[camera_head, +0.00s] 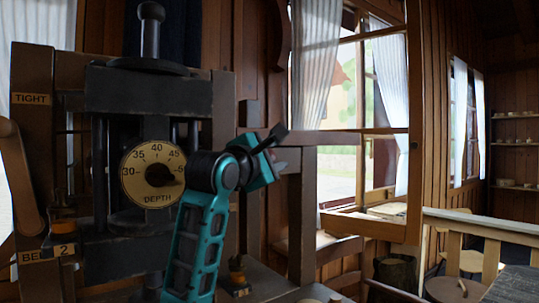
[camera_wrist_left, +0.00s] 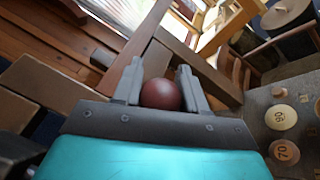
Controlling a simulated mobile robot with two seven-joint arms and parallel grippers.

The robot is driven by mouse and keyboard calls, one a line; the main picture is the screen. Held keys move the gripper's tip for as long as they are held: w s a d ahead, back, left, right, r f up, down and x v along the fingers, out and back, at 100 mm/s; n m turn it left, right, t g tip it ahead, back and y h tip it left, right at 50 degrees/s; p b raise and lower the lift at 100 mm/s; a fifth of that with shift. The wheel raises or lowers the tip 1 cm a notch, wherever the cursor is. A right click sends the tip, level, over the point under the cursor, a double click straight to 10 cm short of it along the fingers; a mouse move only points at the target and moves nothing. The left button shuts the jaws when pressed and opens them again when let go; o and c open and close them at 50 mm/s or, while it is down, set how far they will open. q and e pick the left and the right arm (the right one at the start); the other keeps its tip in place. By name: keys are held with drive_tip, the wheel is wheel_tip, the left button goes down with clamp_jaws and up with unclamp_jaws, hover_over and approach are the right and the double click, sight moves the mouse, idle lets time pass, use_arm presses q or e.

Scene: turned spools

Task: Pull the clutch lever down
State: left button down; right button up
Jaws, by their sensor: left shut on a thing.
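My left gripper (camera_head: 277,134) is at the right side of the machine (camera_head: 150,90), beside its frame, with the fingers pointing up and away. In the left wrist view, its two grey fingers (camera_wrist_left: 160,88) are shut on a dark red ball knob (camera_wrist_left: 161,94), which I take to be the end of the clutch lever. In the head view the knob and lever are hidden behind the gripper. Whether the lever is up or down cannot be told. My right gripper is not in view.
The dial marked DEPTH (camera_head: 153,172) is on the machine front, partly behind my left arm. A brown handle (camera_head: 20,180) stands at the far left near the TIGHT label (camera_head: 31,99). A window (camera_head: 350,110) is behind. Round numbered discs (camera_wrist_left: 280,118) lie on a grey surface.

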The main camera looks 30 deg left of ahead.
use_arm(q)
wheel_tip(320, 180, down, 6)
drive_tip(key=d+b, duration=0.1)
drive_tip(key=shift+s+m, duration=0.25)
drive_tip(key=shift+m, duration=0.05)
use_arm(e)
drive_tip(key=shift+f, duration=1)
use_arm(q)
drive_tip(key=shift+d, duration=0.15)
drive_tip(key=c, duration=0.7)
unclamp_jaws()
drive_tip(key=shift+r, duration=0.1)
drive_tip(key=shift+s, duration=0.1)
drive_tip(key=s+f, duration=0.1)
drive_tip(key=s, duration=1.1)
drive_tip(key=shift+s+d+f+b, duration=0.3)
drive_tip(key=shift+d+b, duration=0.05)
drive_tip(key=shift+b, duration=0.05)
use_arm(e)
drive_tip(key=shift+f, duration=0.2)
